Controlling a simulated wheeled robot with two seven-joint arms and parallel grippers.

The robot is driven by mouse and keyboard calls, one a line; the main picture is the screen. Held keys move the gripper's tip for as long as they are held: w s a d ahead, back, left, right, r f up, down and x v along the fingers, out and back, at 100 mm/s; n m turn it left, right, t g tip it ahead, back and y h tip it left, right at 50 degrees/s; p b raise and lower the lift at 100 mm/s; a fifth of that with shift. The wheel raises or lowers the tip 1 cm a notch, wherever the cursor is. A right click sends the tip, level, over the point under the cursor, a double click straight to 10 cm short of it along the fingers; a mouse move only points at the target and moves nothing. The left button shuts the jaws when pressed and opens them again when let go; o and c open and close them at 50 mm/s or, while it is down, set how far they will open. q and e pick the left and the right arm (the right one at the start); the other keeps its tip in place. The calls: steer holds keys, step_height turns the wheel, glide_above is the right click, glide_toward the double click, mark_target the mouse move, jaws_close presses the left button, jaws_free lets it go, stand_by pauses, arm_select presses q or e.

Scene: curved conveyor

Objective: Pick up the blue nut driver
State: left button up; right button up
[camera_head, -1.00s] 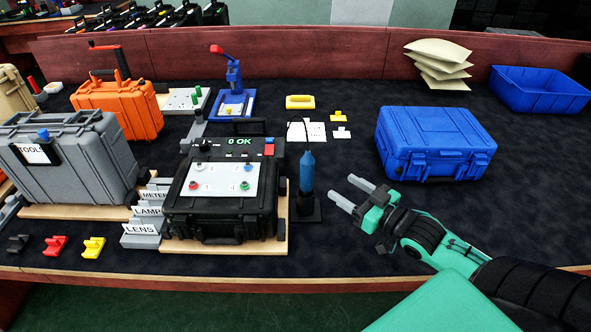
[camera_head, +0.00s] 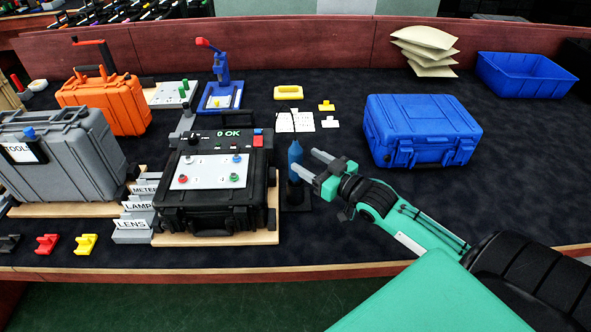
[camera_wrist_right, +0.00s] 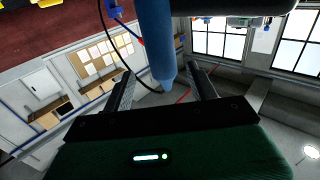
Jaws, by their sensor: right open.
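The blue nut driver (camera_head: 295,153) stands upright in a dark holder (camera_head: 297,196) just right of the black case. My right gripper (camera_head: 304,161) is open, and its fingertips are at the driver, coming from the right. In the right wrist view the driver (camera_wrist_right: 156,42) shows between the lines of the two open fingers (camera_wrist_right: 160,85). Whether either finger touches it, I cannot tell. In the head view the near finger hides part of the driver's lower body. My left gripper is not in view.
The black case (camera_head: 205,215) with its test panel is close left of the driver. A blue case (camera_head: 420,130) stands to the right, behind my right arm. Small yellow parts (camera_head: 327,105) lie behind. The dark table between holder and front edge is clear.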

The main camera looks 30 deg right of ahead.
mark_target(301, 158)
steer(key=x, duration=0.3)
steer(key=shift+w+a+r+p, duration=0.15)
steer(key=shift+w+a+p, duration=0.15)
steer(key=shift+w+p, duration=0.05)
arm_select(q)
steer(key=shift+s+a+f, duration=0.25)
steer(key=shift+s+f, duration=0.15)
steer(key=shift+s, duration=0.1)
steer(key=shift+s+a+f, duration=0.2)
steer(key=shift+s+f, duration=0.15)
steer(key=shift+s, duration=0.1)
arm_select(e)
steer(key=shift+w+a, duration=0.15)
steer(key=shift+w, duration=0.4)
jaws_close()
